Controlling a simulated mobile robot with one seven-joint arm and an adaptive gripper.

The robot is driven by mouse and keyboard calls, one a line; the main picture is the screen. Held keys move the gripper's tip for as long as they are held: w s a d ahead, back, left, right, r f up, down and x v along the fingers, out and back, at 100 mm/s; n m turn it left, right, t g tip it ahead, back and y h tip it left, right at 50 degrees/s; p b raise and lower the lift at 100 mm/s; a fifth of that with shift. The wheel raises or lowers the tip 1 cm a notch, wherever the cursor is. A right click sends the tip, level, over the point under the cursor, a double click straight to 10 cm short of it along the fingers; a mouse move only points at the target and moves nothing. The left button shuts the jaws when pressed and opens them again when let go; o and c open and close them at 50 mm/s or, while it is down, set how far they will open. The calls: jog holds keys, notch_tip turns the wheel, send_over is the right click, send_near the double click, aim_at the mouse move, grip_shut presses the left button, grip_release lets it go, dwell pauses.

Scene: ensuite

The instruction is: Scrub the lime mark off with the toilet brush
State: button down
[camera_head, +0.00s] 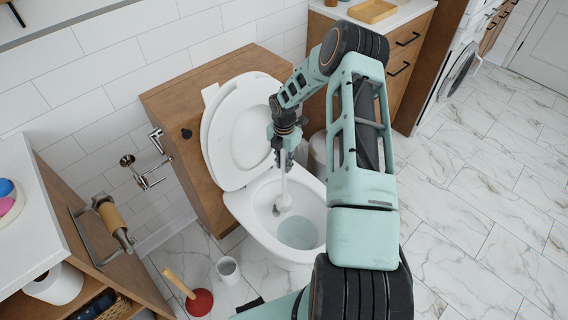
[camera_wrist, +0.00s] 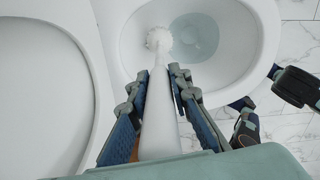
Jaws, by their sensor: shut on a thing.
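The toilet brush (camera_wrist: 158,105) is white, with a round bristled head. My gripper (camera_wrist: 158,85) is shut on its handle and holds it head down in the toilet bowl. In the head view the brush (camera_head: 283,192) hangs below my gripper (camera_head: 284,152), its head at the bowl's inner left wall. I cannot tell whether the bristles touch the wall. The toilet bowl (camera_head: 262,188) is white with water (camera_head: 298,232) in it, and its lid (camera_head: 240,135) is raised. I cannot make out a lime mark; the brush head may hide it.
A white cup-shaped holder (camera_head: 228,269) and a red plunger (camera_head: 199,302) stand on the floor left of the toilet. A paper holder (camera_head: 114,222) is on the cabinet side at left. The marble floor at right is clear.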

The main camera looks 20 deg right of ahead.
jog(key=shift+f+b, duration=1.05)
jog(key=shift+f, duration=0.3)
jog(key=shift+a, duration=0.1)
